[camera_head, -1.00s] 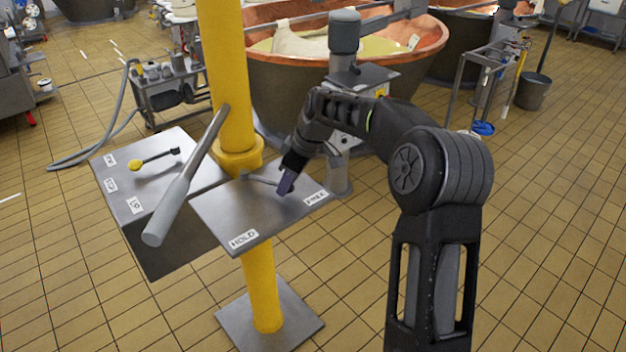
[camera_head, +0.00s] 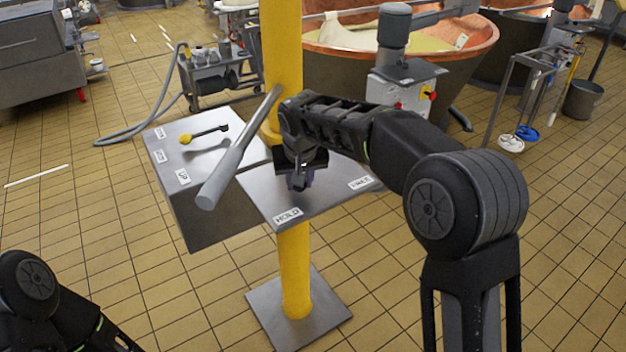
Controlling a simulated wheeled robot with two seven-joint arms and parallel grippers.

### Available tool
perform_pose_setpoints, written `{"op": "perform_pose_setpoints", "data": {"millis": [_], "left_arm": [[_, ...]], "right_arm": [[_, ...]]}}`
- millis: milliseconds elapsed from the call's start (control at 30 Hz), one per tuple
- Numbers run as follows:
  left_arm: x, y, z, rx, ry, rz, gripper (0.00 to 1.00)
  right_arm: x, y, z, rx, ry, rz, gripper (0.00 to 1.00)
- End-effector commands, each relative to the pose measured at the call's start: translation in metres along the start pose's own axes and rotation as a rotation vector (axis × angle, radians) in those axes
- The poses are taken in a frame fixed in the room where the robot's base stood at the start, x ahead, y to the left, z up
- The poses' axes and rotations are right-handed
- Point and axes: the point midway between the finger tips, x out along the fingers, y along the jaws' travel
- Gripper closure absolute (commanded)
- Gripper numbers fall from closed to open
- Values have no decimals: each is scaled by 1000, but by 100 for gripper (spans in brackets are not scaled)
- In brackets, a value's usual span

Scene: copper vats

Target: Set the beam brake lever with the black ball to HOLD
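The brake plate (camera_head: 325,198) is a grey metal panel on the yellow post (camera_head: 284,55). Its HOLD label (camera_head: 288,215) is at the near left corner, and a second label (camera_head: 360,182), hard to read, is at the right corner. My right gripper (camera_head: 298,184) points down over the plate's middle, between the labels and nearer HOLD. The brake lever and its black ball cannot be made out; my gripper and arm cover that area. Whether the fingers are open or shut on the ball cannot be told. My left arm shows at lower left, its gripper out of view.
Left of the post, a grey box (camera_head: 205,215) carries a yellow-ball lever (camera_head: 186,139) and several labels. A long grey handle (camera_head: 238,150) slants across in front. Open tiled floor surrounds the post.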

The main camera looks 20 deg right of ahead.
Motion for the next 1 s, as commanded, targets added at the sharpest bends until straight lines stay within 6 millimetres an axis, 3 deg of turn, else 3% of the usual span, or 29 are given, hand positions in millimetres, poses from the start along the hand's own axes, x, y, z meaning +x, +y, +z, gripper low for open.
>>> {"op": "perform_pose_setpoints", "data": {"millis": [200,700,733,1000], "left_arm": [[2,0,0,1,1,1,100],[2,0,0,1,1,1,100],[2,0,0,1,1,1,100],[2,0,0,1,1,1,100]], "right_arm": [[0,-11,0,75,-3,29,100],[0,-13,-1,98,-2,38,100],[0,-13,-1,98,-2,38,69],[0,-13,-1,98,-3,39,50]]}}
